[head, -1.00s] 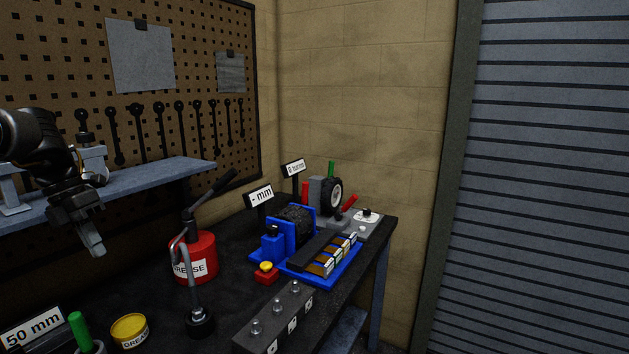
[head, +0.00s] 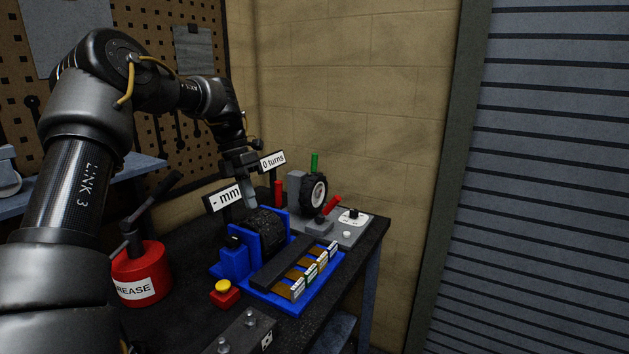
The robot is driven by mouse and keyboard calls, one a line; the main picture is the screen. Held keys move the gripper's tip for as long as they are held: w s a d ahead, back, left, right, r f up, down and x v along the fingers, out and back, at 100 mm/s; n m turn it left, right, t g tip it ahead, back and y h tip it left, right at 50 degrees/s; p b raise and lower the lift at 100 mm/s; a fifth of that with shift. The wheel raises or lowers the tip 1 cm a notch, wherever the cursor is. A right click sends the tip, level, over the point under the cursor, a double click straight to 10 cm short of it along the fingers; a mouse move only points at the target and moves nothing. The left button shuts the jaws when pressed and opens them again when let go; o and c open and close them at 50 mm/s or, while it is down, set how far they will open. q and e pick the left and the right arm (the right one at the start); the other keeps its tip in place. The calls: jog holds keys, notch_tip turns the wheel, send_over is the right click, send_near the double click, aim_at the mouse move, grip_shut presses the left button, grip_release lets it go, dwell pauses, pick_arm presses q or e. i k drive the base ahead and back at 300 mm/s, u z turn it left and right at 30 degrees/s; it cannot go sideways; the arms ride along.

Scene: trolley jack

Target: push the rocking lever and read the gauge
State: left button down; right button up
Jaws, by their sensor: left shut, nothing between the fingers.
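My left gripper (head: 250,195) is shut and empty. It points down at the back of the bench, between a sign reading "- mm" (head: 224,198) and a sign reading "0 turns" (head: 272,161). It is above and behind a blue fixture (head: 235,263) with a black ribbed drum (head: 268,228); I cannot tell whether it touches anything. A red lever (head: 331,205) slants up from a grey unit with a black wheel (head: 319,191), right of my gripper. I cannot tell for sure which part is the rocking lever. My right gripper is not in view.
The blue fixture holds a row of brown and white blocks (head: 308,270). A yellow-topped red button (head: 222,287) is in front. A red grease can (head: 140,275) with a handle stands left, partly behind my arm. A green post (head: 314,162) rises by the wheel. The wall is close behind.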

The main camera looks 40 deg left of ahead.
aim_at(278, 183)
jog(key=u, duration=0.4)
jog(key=i, duration=1.55)
jog(key=u, duration=0.3)
